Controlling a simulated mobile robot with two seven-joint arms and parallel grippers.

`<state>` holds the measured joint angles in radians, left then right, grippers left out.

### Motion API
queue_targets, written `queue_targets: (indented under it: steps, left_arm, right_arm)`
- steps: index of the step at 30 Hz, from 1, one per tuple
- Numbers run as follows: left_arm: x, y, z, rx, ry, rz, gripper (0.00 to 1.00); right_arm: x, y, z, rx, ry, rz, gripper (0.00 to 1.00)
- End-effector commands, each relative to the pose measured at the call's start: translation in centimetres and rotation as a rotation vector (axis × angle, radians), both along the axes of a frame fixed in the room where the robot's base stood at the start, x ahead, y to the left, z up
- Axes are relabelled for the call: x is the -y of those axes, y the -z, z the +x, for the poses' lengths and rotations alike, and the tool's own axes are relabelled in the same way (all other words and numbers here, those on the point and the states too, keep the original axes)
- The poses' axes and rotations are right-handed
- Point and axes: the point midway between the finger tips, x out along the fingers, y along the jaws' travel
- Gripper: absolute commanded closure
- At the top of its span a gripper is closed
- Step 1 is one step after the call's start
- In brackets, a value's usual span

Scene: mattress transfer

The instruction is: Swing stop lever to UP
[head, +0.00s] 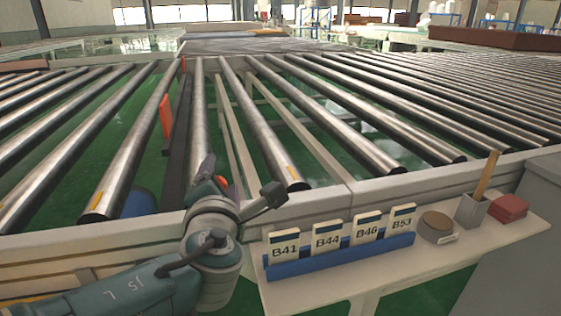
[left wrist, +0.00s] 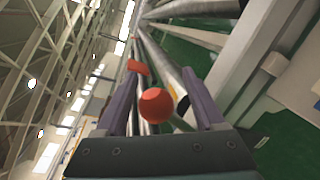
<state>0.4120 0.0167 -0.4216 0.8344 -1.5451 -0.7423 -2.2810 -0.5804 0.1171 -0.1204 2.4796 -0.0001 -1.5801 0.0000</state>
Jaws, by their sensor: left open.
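The stop lever's round orange-red knob (left wrist: 155,105) sits between the two purple fingers of my open left gripper (left wrist: 161,76) in the left wrist view. I cannot tell whether a finger touches it. In the head view my left gripper (head: 207,174) is at the near edge of the conveyor, with a bit of the orange knob (head: 222,181) showing beside it. The lever's shaft is mostly hidden. An orange stop plate (head: 166,117) stands upright by a dark bar (head: 178,125) between the rollers; an orange plate (left wrist: 138,67) also shows beyond the knob in the wrist view. My right gripper is out of view.
Steel rollers (head: 264,125) run away behind a pale front rail (head: 420,180). A side shelf (head: 330,285) at right holds a blue card rack (head: 340,258), a round brown item (head: 437,226), a grey cup (head: 470,211) and a red stack (head: 508,208).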

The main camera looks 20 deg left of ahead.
Motion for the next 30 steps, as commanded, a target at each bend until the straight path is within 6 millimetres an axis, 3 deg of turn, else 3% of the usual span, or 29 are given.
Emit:
queue_targets:
  steps: [8,14,21,30]
  left_arm:
    - [0.5,-0.6,-1.3,-0.001,0.0,0.0,0.29]
    - [2.2,-1.3,-5.0,-0.002,0.001,-0.001,0.29]
    - [3.8,-1.6,-8.3,-0.001,0.001,0.0,0.29]
    - [4.0,-1.5,-8.9,0.001,0.0,0.0,0.29]
  right_arm:
    - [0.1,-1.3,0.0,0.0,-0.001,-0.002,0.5]
    - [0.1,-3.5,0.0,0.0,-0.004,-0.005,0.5]
    - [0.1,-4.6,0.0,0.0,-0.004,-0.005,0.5]
    - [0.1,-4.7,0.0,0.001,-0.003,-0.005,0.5]
